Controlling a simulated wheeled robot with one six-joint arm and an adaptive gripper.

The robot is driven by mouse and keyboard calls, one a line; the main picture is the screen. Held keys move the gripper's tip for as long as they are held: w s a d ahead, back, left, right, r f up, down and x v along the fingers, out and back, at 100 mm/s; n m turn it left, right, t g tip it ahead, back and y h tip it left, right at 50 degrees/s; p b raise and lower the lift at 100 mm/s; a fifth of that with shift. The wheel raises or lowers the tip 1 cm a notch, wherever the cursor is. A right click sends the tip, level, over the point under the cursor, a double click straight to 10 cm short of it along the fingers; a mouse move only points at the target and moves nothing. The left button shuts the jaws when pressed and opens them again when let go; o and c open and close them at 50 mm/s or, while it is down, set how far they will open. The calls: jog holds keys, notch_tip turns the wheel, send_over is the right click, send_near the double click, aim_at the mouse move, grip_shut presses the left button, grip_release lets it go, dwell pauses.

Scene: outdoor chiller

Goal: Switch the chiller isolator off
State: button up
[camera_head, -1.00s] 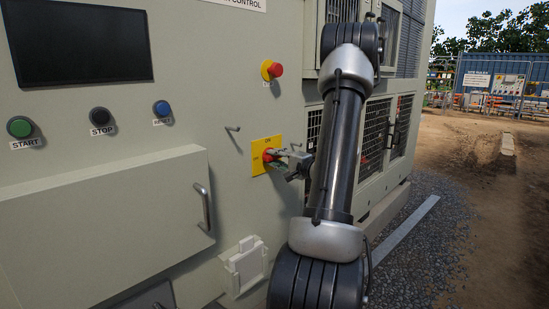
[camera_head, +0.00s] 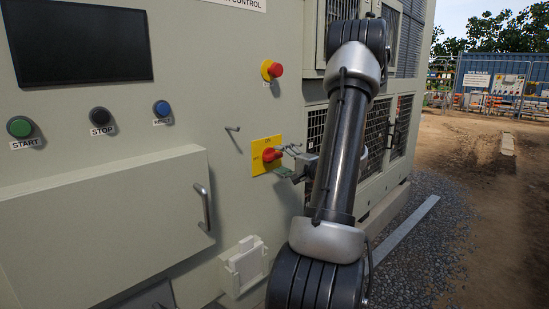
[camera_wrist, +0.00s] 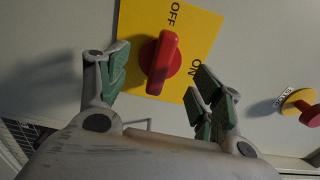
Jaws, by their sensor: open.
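The chiller isolator is a red rotary knob (camera_head: 272,155) on a yellow plate (camera_head: 258,165) on the panel. In the wrist view the knob (camera_wrist: 160,62) has its raised bar running nearly upright, with its upper end toward the word OFF. The word ON is off to the bar's right side. My gripper (camera_head: 289,160) is just right of the knob in the head view. In the wrist view my gripper (camera_wrist: 160,82) is open, with green-padded fingers on either side of the knob, apart from it and holding nothing.
A red emergency-stop button (camera_head: 272,70) sits above the isolator, on the right side in the wrist view (camera_wrist: 302,106). A bar handle (camera_head: 203,206), a small hook (camera_head: 233,128) and a white box (camera_head: 243,265) project nearby. Mesh grilles (camera_head: 376,140) are behind my arm.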

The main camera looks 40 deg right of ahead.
jog(key=shift+s+d, duration=0.15)
jog(key=shift+s, duration=1.95)
jog(key=s, duration=1.2)
jog(key=shift+d, duration=0.45)
